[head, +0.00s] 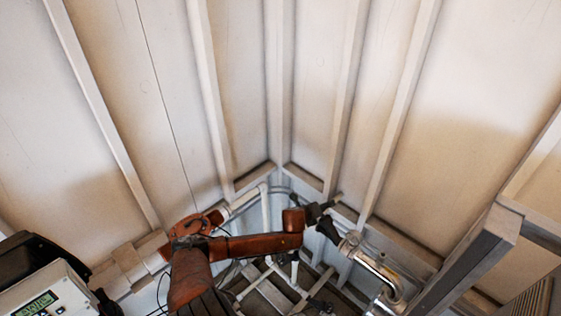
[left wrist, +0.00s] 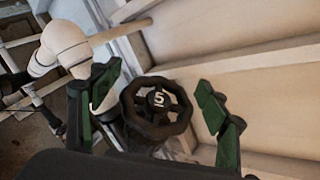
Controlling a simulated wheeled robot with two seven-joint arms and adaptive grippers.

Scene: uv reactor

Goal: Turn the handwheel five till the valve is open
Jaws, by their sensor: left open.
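Handwheel five is a black spoked wheel with a white 5 on its hub (left wrist: 157,99), in the middle of the left wrist view. My left gripper (left wrist: 159,84) is open, with one green-padded finger left of the wheel and the other right of it. Gaps show between the fingers and the rim, and the wheel is not gripped. In the head view my left gripper (head: 322,214) is small and dark at the end of the orange arm, near the pipework. I cannot tell the handwheel from the gripper there. My right gripper is in neither view.
A silver pipe (head: 375,264) runs right of my left gripper in the head view. A grey metal frame (head: 470,258) stands farther right. A white box with a display (head: 42,301) is at lower left. A white pipe elbow (left wrist: 62,45) lies left of the wheel.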

